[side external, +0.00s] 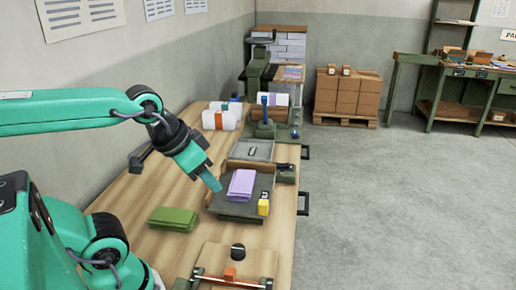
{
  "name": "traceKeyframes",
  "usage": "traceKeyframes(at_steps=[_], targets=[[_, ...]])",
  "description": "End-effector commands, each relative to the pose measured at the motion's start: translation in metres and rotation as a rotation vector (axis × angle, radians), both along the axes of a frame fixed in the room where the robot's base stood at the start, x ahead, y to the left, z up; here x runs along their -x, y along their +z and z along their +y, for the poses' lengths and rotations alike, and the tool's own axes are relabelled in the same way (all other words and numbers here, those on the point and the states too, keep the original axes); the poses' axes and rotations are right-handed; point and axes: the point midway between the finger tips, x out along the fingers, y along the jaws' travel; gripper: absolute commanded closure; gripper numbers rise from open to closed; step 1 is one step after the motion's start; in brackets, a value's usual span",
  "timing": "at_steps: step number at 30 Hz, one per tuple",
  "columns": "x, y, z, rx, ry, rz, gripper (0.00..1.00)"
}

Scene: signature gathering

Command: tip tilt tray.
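A dark grey tray (235,211), which looks like the tilt tray, sits on the wooden bench near its right edge. A purple folded stack (242,184) lies on it, and a small yellow block (263,207) is at its front right corner. My gripper (217,185) points down and right, just left of the purple stack and seemingly above the tray's left edge. Whether it touches anything is unclear. Its fingers are seen edge-on, so their opening cannot be made out, and nothing shows held in it.
A green folded stack (173,218) lies left of the tray. A lighter grey tray (252,150) and a green press-like device (264,124) stand behind. A wooden board with a red bar (233,276) is in front.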

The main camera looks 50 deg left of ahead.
Motion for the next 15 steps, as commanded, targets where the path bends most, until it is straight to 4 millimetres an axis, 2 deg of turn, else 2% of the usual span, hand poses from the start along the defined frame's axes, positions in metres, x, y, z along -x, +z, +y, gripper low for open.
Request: traceKeyframes(at_steps=[2,8,15], targets=[[0.000,0.000,0.000,0.000,0.000,0.000,0.64],[-0.002,0.002,0.002,-0.003,0.001,0.004,1.00],[-0.021,0.015,0.013,-0.021,0.009,0.043,1.00]])
